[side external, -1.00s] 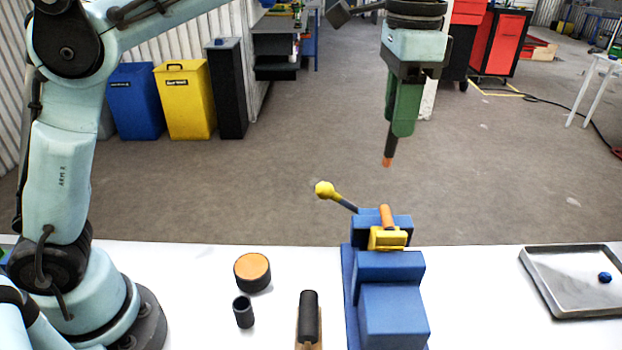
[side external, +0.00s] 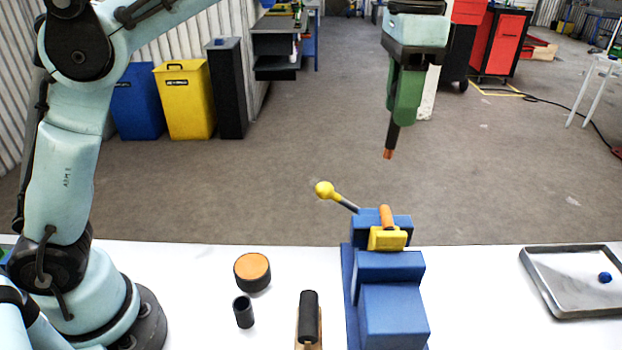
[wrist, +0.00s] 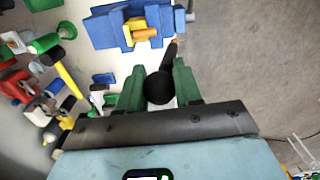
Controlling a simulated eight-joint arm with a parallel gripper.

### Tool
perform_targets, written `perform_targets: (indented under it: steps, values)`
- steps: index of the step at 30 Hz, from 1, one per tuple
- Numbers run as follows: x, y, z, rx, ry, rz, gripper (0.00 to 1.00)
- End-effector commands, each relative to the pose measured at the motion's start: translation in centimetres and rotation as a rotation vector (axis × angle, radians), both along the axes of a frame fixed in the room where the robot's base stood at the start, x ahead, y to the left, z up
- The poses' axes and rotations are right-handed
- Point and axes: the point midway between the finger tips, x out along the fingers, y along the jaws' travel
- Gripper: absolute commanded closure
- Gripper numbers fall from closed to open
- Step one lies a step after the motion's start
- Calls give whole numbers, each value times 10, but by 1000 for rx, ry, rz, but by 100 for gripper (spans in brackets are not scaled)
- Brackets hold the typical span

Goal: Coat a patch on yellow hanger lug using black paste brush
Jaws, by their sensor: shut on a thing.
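The yellow hanger lug (side external: 387,239) sits on the blue fixture (side external: 390,300), with an orange rod (side external: 386,217) across it. The lug also shows near the top of the wrist view (wrist: 132,32). My gripper (side external: 402,115) has green fingers and is shut on the black paste brush (side external: 393,137). The brush points down with its orange-brown tip, well above and apart from the lug. In the wrist view, the brush's round black end (wrist: 158,88) sits between the fingers, which hide part of it.
A yellow-ball lever (side external: 325,189) sticks out left of the fixture. An orange-topped black tub (side external: 252,271), a small black cup (side external: 243,312) and a black roller-like piece (side external: 309,315) stand to the left. A grey tray (side external: 565,305) with a blue piece (side external: 605,277) lies right.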

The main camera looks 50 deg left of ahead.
Motion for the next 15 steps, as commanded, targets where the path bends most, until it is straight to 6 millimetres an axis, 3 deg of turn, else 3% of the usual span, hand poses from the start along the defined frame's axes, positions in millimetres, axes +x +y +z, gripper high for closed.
perform_targets:
  steps: [9, 15]
  values:
    - [-19, -17, 12, -135, 132, 1, 100]
    - [-20, -19, 2, -146, 141, 0, 100]
